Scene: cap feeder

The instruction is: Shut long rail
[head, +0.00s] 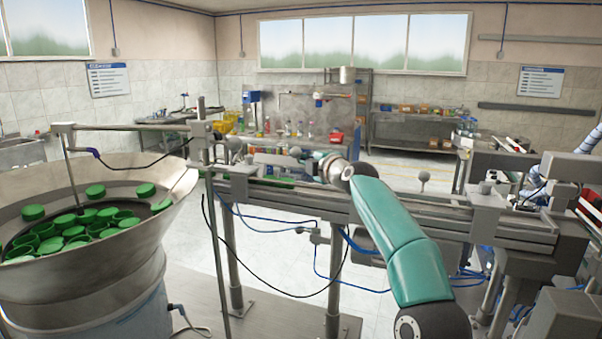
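The long rail (390,207) is a grey metal track running from beside the feeder bowl on the left to the machine on the right. A strip of green (272,182) shows along its left part. My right gripper (268,160) is over the left part of the rail, at the end of my teal arm. Its fingers are small and blend with the metal parts behind, so I cannot tell if they are open or touch anything. My arm hides part of the rail. My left gripper is not in view.
A wide metal feeder bowl (165,192) with several green caps (95,191) stands at the left. A thin upright post (214,250) stands beside it. Blue and black hoses hang below the rail. A grey machine block (563,180) is at the right.

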